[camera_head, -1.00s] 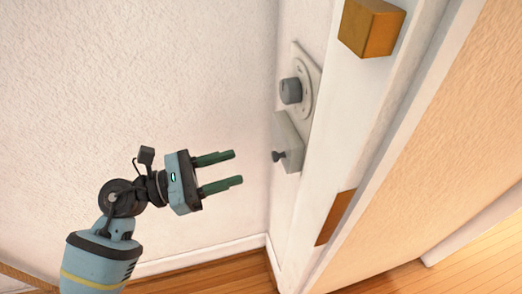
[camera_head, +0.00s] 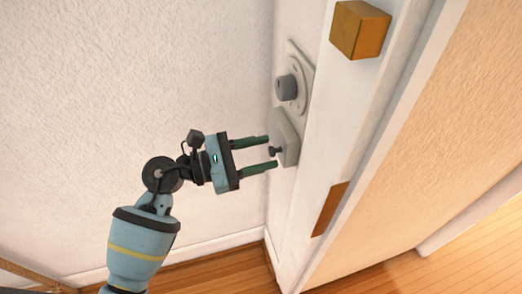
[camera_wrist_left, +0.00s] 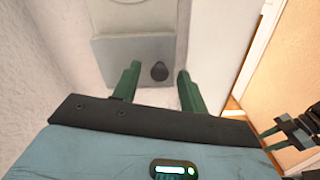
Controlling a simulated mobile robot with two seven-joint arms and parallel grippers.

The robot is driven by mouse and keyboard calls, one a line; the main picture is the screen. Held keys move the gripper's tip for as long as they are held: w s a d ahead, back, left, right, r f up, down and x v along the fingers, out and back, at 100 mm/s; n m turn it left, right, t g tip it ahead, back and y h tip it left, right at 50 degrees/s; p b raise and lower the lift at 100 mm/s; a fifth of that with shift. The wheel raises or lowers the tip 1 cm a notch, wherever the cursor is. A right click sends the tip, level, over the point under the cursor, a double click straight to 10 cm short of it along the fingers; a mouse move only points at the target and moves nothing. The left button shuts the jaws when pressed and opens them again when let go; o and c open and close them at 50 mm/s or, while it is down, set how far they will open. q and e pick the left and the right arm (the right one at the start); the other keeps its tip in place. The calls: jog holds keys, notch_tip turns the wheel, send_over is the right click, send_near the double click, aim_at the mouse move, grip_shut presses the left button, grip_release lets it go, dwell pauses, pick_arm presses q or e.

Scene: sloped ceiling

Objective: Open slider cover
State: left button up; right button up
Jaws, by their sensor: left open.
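The slider cover (camera_head: 287,136) is a pale grey plate on the wall below a round grey dial (camera_head: 287,88). A small dark knob (camera_head: 274,151) sticks out of the cover. My left gripper (camera_head: 270,152) is open, with its two green fingers pointing at the cover, one above and one below the knob in the head view. In the left wrist view the knob (camera_wrist_left: 159,71) shows between the open fingers (camera_wrist_left: 157,82), and the cover (camera_wrist_left: 130,55) lies behind it. I cannot tell whether the fingers touch the cover.
A white door frame (camera_head: 350,110) stands close to the right of the cover. A wooden block (camera_head: 360,30) sticks out from it at the top, and a brown plate (camera_head: 331,208) sits lower down. The textured wall (camera_head: 120,80) to the left is clear.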

pick_arm(q)
jog(key=shift+d, duration=0.2)
grip_shut()
pick_arm(e)
jog(key=shift+w, duration=0.1)
